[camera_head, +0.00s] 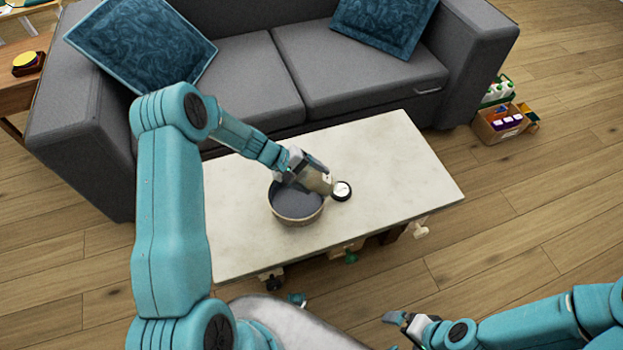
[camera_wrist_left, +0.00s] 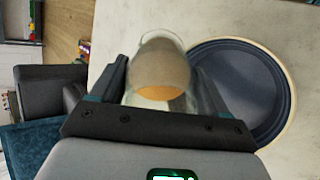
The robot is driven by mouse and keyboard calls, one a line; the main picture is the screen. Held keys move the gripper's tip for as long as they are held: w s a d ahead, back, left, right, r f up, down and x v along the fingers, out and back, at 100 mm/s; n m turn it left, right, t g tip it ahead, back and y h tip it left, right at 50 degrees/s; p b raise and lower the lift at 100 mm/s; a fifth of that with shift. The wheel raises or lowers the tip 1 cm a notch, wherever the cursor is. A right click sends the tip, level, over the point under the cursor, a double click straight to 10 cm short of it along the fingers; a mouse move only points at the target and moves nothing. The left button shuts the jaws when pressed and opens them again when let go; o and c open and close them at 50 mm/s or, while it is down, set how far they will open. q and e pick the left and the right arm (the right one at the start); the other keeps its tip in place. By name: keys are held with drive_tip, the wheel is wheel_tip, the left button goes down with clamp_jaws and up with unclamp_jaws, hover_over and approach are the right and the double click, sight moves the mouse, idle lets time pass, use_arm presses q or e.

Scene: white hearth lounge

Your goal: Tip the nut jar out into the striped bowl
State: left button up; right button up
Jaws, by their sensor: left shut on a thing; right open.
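The striped bowl (camera_head: 297,213) stands upright on the pale table, with a dark blue-grey inside and a light rim. Its stripes are too small to make out. It fills the right of the left wrist view (camera_wrist_left: 245,90), and the inside that shows looks bare. My left gripper (camera_head: 306,172) is shut on the nut jar (camera_head: 319,182), above the bowl's far right edge. In the left wrist view the glass jar (camera_wrist_left: 162,65) sits between the fingers, with tan-brown contents inside. My right gripper (camera_head: 402,325) is open and empty, low in front of the table.
A small round white thing with a dark rim (camera_head: 341,191) lies on the table right of the bowl. The table (camera_head: 410,160) is clear to the right. A grey sofa (camera_head: 260,75) stands behind; a filled cardboard box (camera_head: 487,133) is on the floor at right.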

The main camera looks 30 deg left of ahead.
use_arm(q)
drive_tip(key=shift+f+t+h+b, duration=0.3)
drive_tip(key=shift+h+b, duration=0.3)
drive_tip(key=shift+b, duration=0.35)
drive_tip(key=shift+f+t+h+b, duration=0.25)
drive_tip(key=shift+h+b, duration=0.35)
drive_tip(key=shift+b, duration=0.3)
drive_tip(key=shift+s+a+f+t+h+b, duration=0.15)
drive_tip(key=shift+f+t+h+b, duration=0.55)
drive_tip(key=shift+b, duration=1.3)
drive_tip(key=shift+s+a+f+t+h+b, duration=0.2)
drive_tip(key=shift+h+b, duration=0.8)
drive_tip(key=shift+b, duration=0.95)
drive_tip(key=shift+a+t+h+b, duration=0.3)
drive_tip(key=shift+h+b, duration=0.4)
drive_tip(key=shift+b, duration=0.55)
drive_tip(key=shift+d, duration=0.1)
drive_tip(key=shift+r, duration=0.15)
